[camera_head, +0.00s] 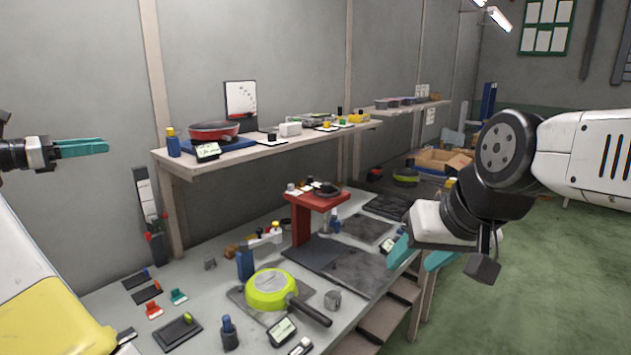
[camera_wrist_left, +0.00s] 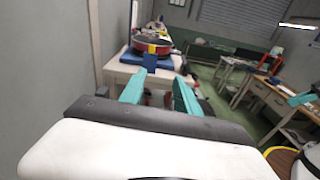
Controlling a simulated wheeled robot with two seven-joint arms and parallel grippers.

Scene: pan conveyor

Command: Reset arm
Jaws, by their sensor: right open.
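My left gripper (camera_head: 104,147) is at the far left of the head view, raised beside the grey wall, with teal fingers. The left wrist view shows its two fingers (camera_wrist_left: 163,76) apart with nothing between them. My right gripper (camera_head: 420,257) hangs at the right, in front of the workbench edge. Its teal fingers are spread and partly hidden behind the wrist; no object shows in them. A green pan (camera_head: 268,288) lies on the workbench, and a red pan (camera_head: 213,131) sits on the shelf.
The workbench (camera_head: 228,264) carries bottles, small tools and a red stand (camera_head: 302,222). The wall shelf (camera_head: 290,145) runs behind it with boxes and a screen. Green floor (camera_head: 560,270) is open at the right. The air around my left gripper is clear.

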